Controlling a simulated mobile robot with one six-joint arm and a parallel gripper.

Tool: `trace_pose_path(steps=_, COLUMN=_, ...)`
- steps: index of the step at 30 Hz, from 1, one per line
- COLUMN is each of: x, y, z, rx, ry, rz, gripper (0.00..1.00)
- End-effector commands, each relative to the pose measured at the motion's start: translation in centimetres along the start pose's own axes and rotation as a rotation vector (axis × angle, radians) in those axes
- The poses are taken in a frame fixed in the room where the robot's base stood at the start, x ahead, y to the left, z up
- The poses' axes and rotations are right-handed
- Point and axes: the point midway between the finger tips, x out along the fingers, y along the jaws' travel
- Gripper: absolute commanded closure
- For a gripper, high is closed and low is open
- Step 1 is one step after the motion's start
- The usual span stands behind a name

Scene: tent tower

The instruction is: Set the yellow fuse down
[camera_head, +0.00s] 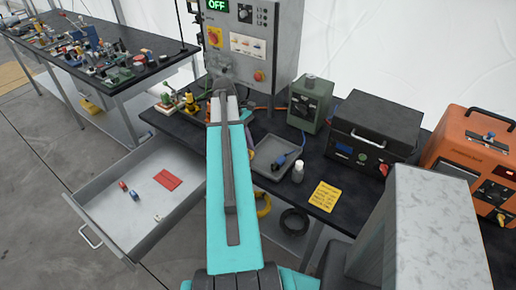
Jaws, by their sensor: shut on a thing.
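My teal arm (231,190) rises through the middle of the view, its far end in front of the grey cabinet's lower part. My gripper's fingers cannot be made out; the arm seems to hide them. No yellow fuse can be told for sure. The drawer (95,205) at the left is pulled open. It holds a flat red piece (167,180), a small red item (122,185), a small blue item (134,195) and a small pale item (157,217). A small yellow and green device (190,103) stands on the dark bench left of the arm.
A grey cabinet (283,45) stands at the back. Black (372,125) and orange (470,155) cases stand further right.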

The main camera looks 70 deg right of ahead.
Motion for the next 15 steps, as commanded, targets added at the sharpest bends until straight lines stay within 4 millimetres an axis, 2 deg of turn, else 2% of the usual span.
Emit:
trace_pose_path(steps=3, x=0.1, y=2.3, z=0.4, rx=0.001, ry=0.0, rz=-0.001, gripper=1.0)
trace_pose_path(steps=7, x=0.5, y=4.0, z=0.8, rx=0.001, ry=0.0, rz=0.0, gripper=1.0)
trace_pose_path(steps=15, x=0.9, y=4.8, z=1.0, rx=-0.001, ry=0.0, rz=0.001, gripper=1.0)
